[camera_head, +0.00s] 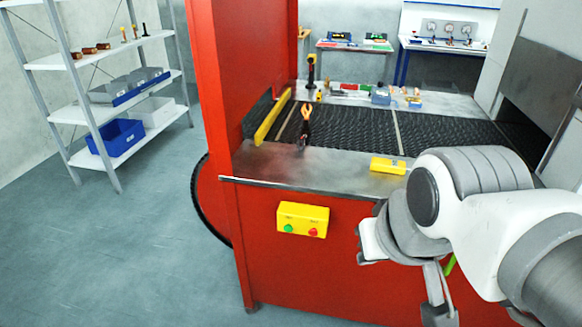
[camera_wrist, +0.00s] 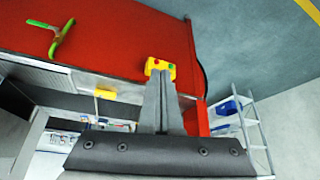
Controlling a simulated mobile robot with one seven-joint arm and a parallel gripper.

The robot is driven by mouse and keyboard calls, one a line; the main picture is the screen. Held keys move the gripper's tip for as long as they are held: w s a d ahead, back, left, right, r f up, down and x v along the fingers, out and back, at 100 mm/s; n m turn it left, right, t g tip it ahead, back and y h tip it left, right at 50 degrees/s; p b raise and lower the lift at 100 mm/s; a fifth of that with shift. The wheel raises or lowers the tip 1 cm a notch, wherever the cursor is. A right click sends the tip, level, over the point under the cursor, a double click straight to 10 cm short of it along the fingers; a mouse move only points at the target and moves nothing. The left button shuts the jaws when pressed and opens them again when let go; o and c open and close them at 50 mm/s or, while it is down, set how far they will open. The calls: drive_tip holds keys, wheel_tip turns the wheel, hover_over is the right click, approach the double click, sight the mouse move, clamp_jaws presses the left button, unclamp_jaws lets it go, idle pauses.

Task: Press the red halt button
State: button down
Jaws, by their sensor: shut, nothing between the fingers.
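The red halt button (camera_head: 312,232) sits on the right of a yellow box (camera_head: 302,217) on the red machine's front panel. A green button (camera_head: 288,228) is to its left. In the wrist view the yellow box (camera_wrist: 163,68) shows just beyond my fingertips, with the red button (camera_wrist: 156,62) visible on it. My gripper (camera_wrist: 160,80) is shut and empty, and its fingers overlap the lower part of the box in that view. I cannot tell whether they touch it. In the head view my arm is to the right of the box, apart from the button.
A metal ledge (camera_head: 300,168) juts out above the button box, with a yellow block (camera_head: 388,165) on it. A dark mesh belt (camera_head: 360,130) lies behind.

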sight(313, 232)
idle(0.8)
drive_tip(key=w+d+f+m+t+h+b, duration=0.1)
drive_tip(key=w+d+f+m+t+b, duration=0.1)
drive_tip(key=w+f+m+b, duration=0.5)
drive_tip(key=w+d+f+m+t+b, duration=0.15)
drive_tip(key=w+f+b, duration=0.35)
drive_tip(key=w+f, duration=0.65)
drive_tip(key=w+a+f+m+t+y+b, duration=0.1)
drive_tip(key=w+a+f+m+y+b, duration=0.1)
drive_tip(key=f, duration=0.4)
drive_tip(key=w+a+f+m+t+y+b, duration=0.1)
drive_tip(key=w+a+f+m+y+b, duration=0.1)
drive_tip(key=w+f+m+b, duration=0.2)
drive_tip(key=w+a+f+m+t+y+b, duration=0.1)
drive_tip(key=w+a+f+m+b, duration=0.1)
drive_tip(key=f, duration=0.8)
drive_tip(key=m+b, duration=0.1)
drive_tip(key=b, duration=0.1)
drive_tip(key=shift+w+a+y+b, duration=0.25)
drive_tip(key=shift+w+y+b, duration=0.15)
drive_tip(key=shift+f, duration=0.1)
drive_tip(key=w+d+p, duration=0.1)
drive_tip(key=w+d, duration=0.1)
drive_tip(key=w, duration=0.6)
drive_tip(key=shift+w+d, duration=0.2)
drive_tip(key=shift+d, duration=0.2)
